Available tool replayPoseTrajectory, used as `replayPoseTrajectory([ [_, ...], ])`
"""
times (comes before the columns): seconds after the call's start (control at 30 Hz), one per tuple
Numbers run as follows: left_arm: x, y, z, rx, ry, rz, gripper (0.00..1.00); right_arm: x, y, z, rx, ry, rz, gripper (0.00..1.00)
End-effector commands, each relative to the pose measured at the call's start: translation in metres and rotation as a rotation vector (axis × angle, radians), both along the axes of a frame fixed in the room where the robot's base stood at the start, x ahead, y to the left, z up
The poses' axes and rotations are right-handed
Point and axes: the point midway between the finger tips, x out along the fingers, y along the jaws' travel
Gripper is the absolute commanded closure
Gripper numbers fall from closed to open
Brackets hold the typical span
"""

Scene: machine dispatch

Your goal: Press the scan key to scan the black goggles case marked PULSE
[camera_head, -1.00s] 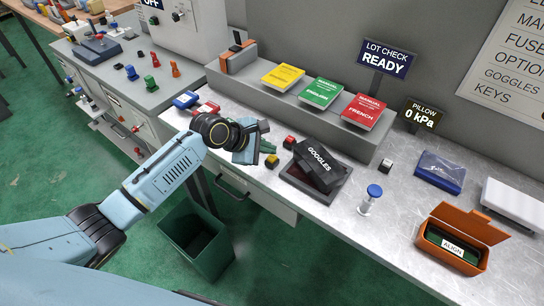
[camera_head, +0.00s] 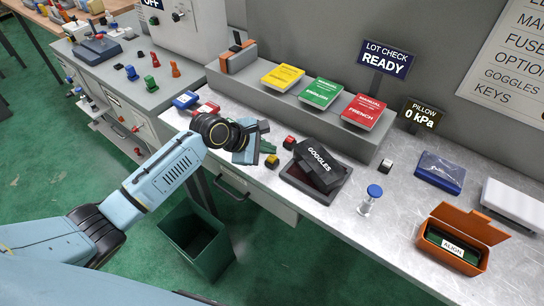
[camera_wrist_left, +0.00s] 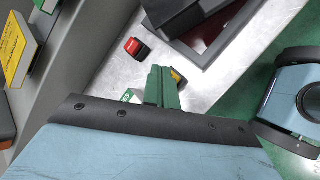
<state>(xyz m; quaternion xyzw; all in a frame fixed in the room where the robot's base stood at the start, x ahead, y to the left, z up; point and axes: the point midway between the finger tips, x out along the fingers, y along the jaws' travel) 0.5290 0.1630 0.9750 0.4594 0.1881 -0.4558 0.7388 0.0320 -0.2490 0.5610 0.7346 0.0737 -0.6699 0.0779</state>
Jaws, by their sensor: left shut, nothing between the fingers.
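A black case lettered GOGGLES (camera_head: 319,163) lies on a dark tray with a reddish inside (camera_head: 299,184) on the metal bench. I cannot read PULSE on it. The case also shows at the top of the wrist view (camera_wrist_left: 183,12). Beside the tray are a yellow key (camera_head: 271,161) and a red key (camera_head: 289,142); a pale key with a dark base (camera_head: 385,165) is to the right. No label is legible on the keys. My left gripper (camera_head: 268,147) is shut and empty, close to the yellow key. In the wrist view its green fingers (camera_wrist_left: 163,86) partly hide the yellow key (camera_wrist_left: 178,76). My right gripper is out of view.
Yellow, green and red manuals (camera_head: 322,92) lie on a raised shelf behind. A blue-topped post (camera_head: 371,198), an orange case (camera_head: 433,232) and a blue pack (camera_head: 440,171) stand to the right. A sign (camera_head: 386,59) reads LOT CHECK READY. A green bin (camera_head: 205,258) stands below.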

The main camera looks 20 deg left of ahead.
Motion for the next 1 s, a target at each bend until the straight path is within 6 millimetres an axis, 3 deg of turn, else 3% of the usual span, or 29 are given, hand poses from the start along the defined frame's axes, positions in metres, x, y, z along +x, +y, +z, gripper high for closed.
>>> replayPoseTrajectory([
  [1.0,0.0,0.0,-0.0087,0.0,0.0,0.0,1.0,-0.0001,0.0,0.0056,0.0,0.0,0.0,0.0],
])
